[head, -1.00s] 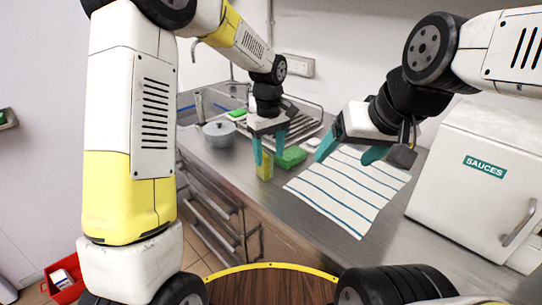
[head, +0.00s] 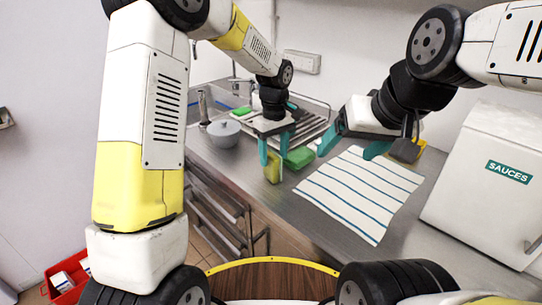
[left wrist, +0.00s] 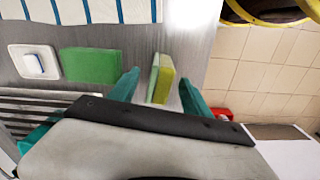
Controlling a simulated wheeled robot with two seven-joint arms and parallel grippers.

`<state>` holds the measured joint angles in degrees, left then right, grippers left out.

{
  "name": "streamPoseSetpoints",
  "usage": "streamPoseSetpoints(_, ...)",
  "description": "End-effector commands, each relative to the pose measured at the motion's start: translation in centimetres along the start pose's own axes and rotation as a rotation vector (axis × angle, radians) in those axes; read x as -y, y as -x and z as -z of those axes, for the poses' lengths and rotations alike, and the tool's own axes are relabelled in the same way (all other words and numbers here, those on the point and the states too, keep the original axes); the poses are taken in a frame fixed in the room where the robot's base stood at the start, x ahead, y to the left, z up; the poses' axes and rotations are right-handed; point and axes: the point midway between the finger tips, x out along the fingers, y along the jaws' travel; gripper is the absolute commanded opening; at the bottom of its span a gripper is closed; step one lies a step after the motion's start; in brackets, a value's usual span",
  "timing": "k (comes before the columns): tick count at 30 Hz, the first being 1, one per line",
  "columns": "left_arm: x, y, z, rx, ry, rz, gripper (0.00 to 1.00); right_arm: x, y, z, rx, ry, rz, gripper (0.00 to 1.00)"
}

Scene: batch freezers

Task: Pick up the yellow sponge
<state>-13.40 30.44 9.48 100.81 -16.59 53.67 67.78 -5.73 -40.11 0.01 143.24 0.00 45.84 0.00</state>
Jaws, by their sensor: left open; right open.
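The yellow sponge (head: 272,170) stands on edge on the steel counter, with a green layer on one side. It also shows in the left wrist view (left wrist: 161,80), between the two teal fingers. My left gripper (head: 275,150) is open above the sponge, with a finger on either side. In the left wrist view, gaps show between the sponge and both fingers of the left gripper (left wrist: 159,88). My right gripper (head: 350,148) is open and empty above the striped towel, to the right of the sponge.
A green block (head: 299,158) lies close to the left gripper's right finger. A white dish (left wrist: 34,63) is beside it. A grey pot (head: 223,134) stands left, near the sink.

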Motion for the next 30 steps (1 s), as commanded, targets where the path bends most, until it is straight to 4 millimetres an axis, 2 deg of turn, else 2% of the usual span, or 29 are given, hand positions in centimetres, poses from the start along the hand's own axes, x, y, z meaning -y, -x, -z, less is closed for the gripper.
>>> streamPoseSetpoints(12,0.1,-5.6,0.5,0.003,0.000,0.003,0.56,0.0,0.0,0.0,0.000,0.000,0.000,0.77)
streamPoseSetpoints(16,0.1,-6.5,0.6,0.001,0.001,0.001,0.56,0.0,0.0,0.0,0.000,0.000,0.000,0.77)
streamPoseSetpoints(22,0.1,-6.5,0.6,0.000,0.000,0.001,0.56,0.0,0.0,0.0,0.000,0.000,0.000,0.77)
streamPoseSetpoints(23,0.1,-6.5,0.6,0.000,0.001,0.001,0.54,0.0,0.0,0.0,0.000,0.000,0.000,0.77)
streamPoseSetpoints(30,0.1,-6.5,0.6,0.000,0.000,0.001,0.07,0.0,0.0,0.0,0.000,0.000,0.000,0.77)
